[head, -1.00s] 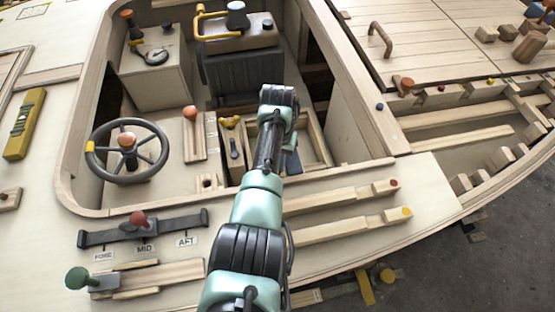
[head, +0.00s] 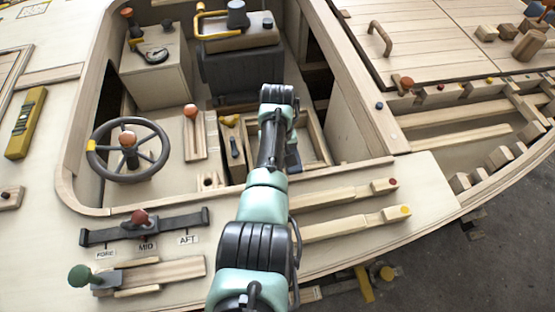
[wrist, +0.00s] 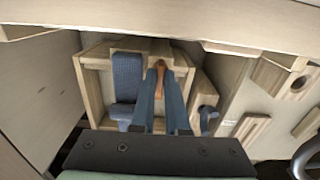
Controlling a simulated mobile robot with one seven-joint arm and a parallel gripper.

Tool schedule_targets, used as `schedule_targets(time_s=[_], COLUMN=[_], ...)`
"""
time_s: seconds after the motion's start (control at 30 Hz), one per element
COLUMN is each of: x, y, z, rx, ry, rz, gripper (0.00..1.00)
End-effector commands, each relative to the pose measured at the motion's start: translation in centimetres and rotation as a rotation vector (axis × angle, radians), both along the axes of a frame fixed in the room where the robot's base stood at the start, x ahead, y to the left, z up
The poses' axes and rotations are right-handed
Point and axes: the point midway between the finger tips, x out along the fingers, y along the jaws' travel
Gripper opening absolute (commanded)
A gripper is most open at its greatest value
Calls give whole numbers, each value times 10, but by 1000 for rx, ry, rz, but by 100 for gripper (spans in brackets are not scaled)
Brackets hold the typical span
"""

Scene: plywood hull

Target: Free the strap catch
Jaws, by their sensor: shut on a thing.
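An orange-brown peg-like piece (wrist: 160,76), which looks like the strap catch, stands in an open wooden box (wrist: 94,92). My gripper (wrist: 161,70) is shut on it, with one blue-grey finger on each side. The fingers hide part of the piece. Part of a blue thing, probably the same band, shows beside my arm in the head view (head: 293,158). My gripper is hidden behind my arm there.
A wooden block with a dark handle (wrist: 207,112) stands close to the right of the box. The box (head: 318,150) sits inside the cockpit well, below the deck edge. A steering wheel (head: 128,150) and an upright lever panel (head: 194,135) are to the left.

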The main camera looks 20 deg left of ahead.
Motion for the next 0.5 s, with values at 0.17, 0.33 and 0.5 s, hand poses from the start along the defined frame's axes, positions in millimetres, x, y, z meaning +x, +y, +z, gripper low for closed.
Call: schedule_targets(time_s=[0.17,0.33,0.5], x=[0,0,0], y=[0,0,0], z=[0,0,0], rx=[0,0,0], ry=[0,-1,-1], rz=[2,2,1], gripper=[0,16,42])
